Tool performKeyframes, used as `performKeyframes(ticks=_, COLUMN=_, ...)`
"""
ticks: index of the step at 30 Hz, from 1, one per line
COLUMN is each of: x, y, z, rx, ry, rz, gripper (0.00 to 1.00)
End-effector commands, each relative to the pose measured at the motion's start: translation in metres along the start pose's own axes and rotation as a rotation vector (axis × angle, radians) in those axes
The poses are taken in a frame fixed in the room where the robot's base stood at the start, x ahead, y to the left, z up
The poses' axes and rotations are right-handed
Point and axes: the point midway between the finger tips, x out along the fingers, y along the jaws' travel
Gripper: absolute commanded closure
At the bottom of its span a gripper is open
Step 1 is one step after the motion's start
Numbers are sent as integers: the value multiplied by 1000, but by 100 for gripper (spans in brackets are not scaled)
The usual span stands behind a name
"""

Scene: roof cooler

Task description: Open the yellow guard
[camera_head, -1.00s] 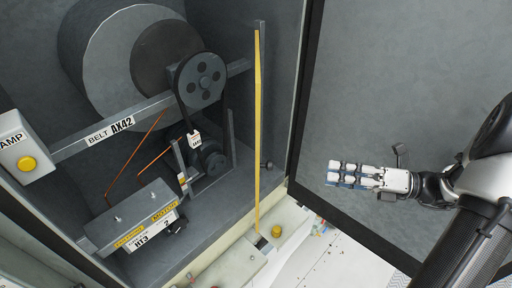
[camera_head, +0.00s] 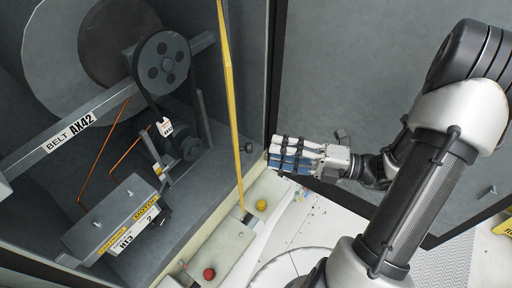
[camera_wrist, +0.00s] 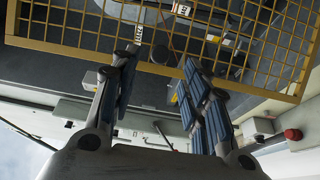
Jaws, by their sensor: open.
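The yellow guard (camera_head: 231,100) shows in the head view as a thin upright yellow bar, seen nearly edge-on at the cabinet front. In the wrist view it is a yellow wire mesh in a yellow frame (camera_wrist: 75,50), across the top, with machinery behind it. My gripper (camera_head: 269,157) is to the right of the guard's lower part in the head view. In the wrist view my gripper (camera_wrist: 160,60) has its two fingers apart with nothing between them. Their tips overlap the guard's lower edge in the picture; I cannot tell whether they touch it.
Behind the guard are a pulley (camera_head: 161,64), a belt, a large round fan housing (camera_head: 50,45) and a motor box (camera_head: 112,215). A grey door panel (camera_head: 380,60) stands to the right. A red button (camera_head: 209,273) and a yellow knob (camera_head: 261,205) sit on the sill below.

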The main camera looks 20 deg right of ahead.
Motion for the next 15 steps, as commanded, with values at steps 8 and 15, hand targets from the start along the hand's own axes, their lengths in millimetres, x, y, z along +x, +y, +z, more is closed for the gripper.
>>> performKeyframes(ticks=8, x=49, y=0, z=-1, rx=0, ry=3, rz=-1, gripper=58)
performKeyframes(ticks=15, x=64, y=0, z=0, rx=-1, ry=1, rz=0, gripper=58)
